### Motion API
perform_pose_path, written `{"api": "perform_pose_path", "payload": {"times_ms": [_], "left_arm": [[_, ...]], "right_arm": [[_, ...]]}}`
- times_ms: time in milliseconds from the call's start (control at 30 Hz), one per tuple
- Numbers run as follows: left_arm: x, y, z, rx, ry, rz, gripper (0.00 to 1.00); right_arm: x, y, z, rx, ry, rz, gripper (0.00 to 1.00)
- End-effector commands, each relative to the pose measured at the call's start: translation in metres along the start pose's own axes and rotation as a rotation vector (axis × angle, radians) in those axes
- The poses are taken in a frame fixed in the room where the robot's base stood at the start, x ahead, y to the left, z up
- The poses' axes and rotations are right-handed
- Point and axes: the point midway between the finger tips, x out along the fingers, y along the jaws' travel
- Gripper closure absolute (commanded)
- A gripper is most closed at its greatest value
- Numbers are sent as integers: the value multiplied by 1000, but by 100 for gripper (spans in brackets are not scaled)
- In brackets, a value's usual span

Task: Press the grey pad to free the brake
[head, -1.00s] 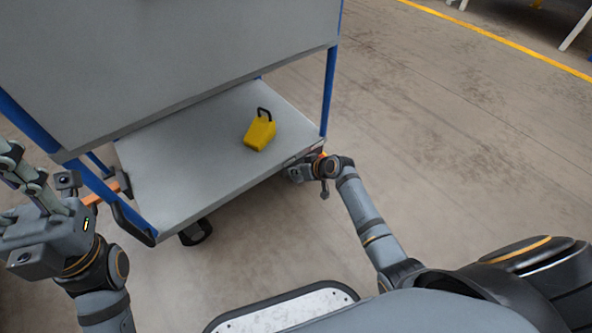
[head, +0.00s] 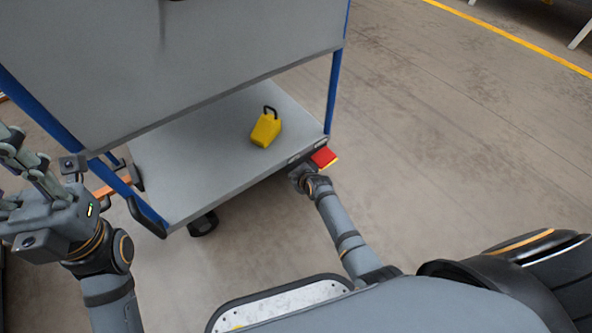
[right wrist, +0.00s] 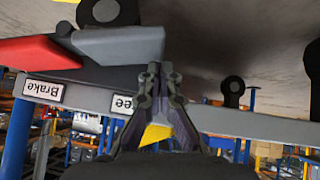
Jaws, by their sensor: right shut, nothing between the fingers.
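The red pad (head: 323,157) sticks out from the cart's lower edge at its near right corner. In the right wrist view the red pad (right wrist: 40,52) is above a "Brake" label. The grey pad (right wrist: 118,46) is beside it, above a label partly hidden by my fingers, ending in "ee". My right gripper (right wrist: 157,70) is shut and empty, its tips close to the grey pad's right end; I cannot tell if they touch. In the head view my right gripper (head: 298,178) is by the cart edge, and the grey pad is not discernible. My left gripper (head: 25,165) is at the left edge.
The cart's lower deck (head: 190,165) carries a yellow block with a black handle (head: 266,128). Blue posts (head: 334,90) hold a large grey panel (head: 170,70) above. A black caster (head: 203,223) is under the deck. The floor to the right is clear.

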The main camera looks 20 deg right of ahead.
Motion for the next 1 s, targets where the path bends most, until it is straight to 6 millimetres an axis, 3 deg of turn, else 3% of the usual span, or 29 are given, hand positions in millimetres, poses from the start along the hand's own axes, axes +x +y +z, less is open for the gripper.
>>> {"api": "perform_pose_path", "payload": {"times_ms": [800,1000], "left_arm": [[3,-1,2,-2,-10,-5,64],[34,-5,-2,-17,-7,-3,64]], "right_arm": [[6,-4,7,2,-3,-2,100],[-14,1,-17,5,0,2,100]]}}
